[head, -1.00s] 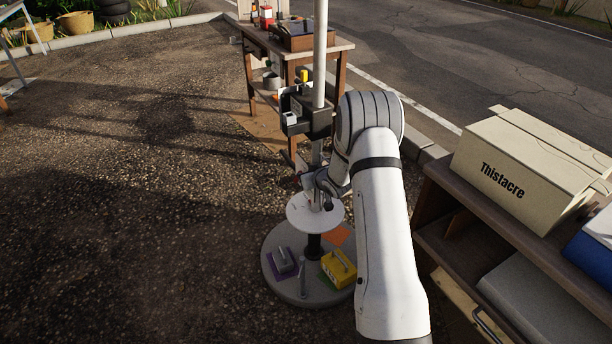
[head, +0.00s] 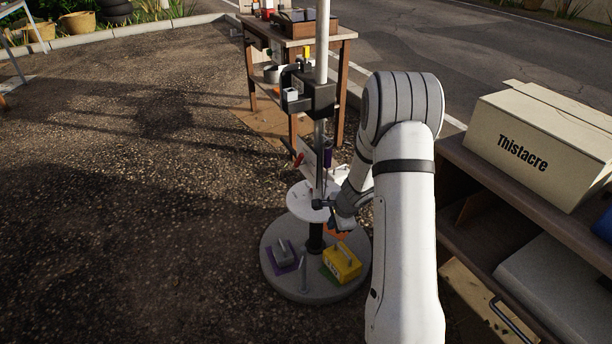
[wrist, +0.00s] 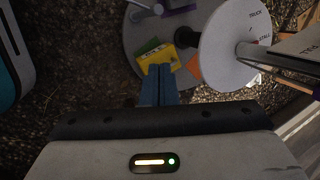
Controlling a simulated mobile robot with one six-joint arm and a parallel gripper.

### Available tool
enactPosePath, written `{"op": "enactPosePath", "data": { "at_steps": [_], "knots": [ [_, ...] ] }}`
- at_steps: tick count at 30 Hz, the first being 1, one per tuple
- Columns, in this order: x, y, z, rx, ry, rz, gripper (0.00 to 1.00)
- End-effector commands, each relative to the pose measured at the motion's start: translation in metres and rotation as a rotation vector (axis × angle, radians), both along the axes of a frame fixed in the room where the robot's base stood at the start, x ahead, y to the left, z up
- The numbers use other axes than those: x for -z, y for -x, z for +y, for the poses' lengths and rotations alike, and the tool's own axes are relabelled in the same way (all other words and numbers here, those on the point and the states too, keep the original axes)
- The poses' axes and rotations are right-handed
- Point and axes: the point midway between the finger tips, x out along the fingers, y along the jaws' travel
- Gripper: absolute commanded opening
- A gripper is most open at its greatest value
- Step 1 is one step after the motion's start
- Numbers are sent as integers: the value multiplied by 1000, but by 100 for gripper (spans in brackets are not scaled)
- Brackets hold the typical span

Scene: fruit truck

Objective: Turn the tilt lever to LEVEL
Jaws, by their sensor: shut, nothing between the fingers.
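A stand with an upright pole (head: 322,45) carries a black housing (head: 318,97) and, lower down, a round white disc (head: 299,203). A short dark bar sits at the pole just above the disc; I cannot tell whether it is the tilt lever. No LEVEL mark is readable. The disc also shows in the wrist view (wrist: 222,50), with small lettering at its rim. My gripper (wrist: 158,70) is shut and empty, its blue fingers together, left of the disc and apart from it in the wrist view. In the head view it is partly hidden at the disc's right side.
The round grey base (head: 310,288) holds a yellow block (head: 342,262) and a grey piece on a purple plate (head: 284,262). A wooden table (head: 340,36) stands behind. A shelf with a Thistacre box (head: 520,150) is at right. Open gravel lies left.

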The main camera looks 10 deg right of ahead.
Motion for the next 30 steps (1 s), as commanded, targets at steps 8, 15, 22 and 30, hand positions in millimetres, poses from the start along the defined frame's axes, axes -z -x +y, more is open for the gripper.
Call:
{"op": "enactPosePath", "data": {
  "at_steps": [8, 15, 22, 30],
  "knots": [
    [-8, -10, 47, 422, -516, -50, 0],
    [-47, -45, 41, 745, -922, -245, 0],
    [-77, -60, 13, 919, -1125, -420, 0],
    [-79, -77, 11, 946, -1159, -456, 0]
  ]
}}
